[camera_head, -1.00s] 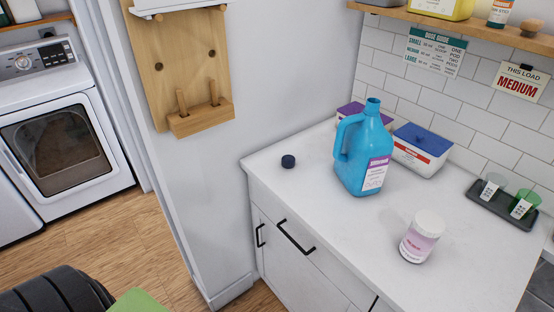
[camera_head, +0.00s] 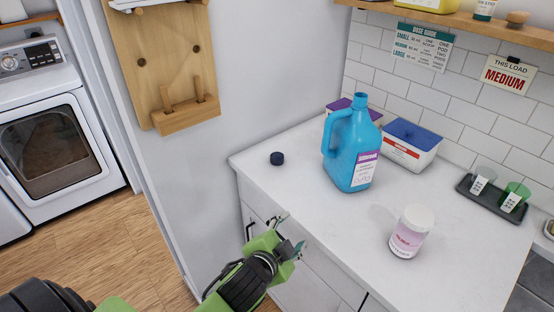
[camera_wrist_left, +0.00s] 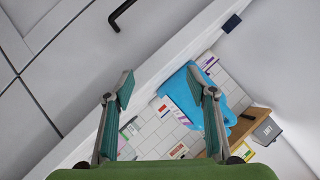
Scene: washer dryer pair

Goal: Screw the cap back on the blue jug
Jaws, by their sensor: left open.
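The blue jug (camera_head: 350,158) stands upright on the white counter, its neck open with no cap on it. The dark blue cap (camera_head: 277,158) lies on the counter to the left of the jug, near the counter's left end. My left gripper (camera_head: 290,234) is open and empty, in front of the counter's front edge, below the cap in the head view. In the left wrist view its two fingers (camera_wrist_left: 164,92) are spread apart with nothing held between them. That view also shows the jug (camera_wrist_left: 196,95) and the cap (camera_wrist_left: 231,23). My right gripper is not in view.
The white counter (camera_head: 310,205) has free room around the cap. A white-lidded tub (camera_head: 408,232) stands at the front right. Boxes with purple and blue lids (camera_head: 411,145) stand behind the jug. A dark tray (camera_head: 490,193) with cups is at right. A wooden rack (camera_head: 165,65) hangs at left.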

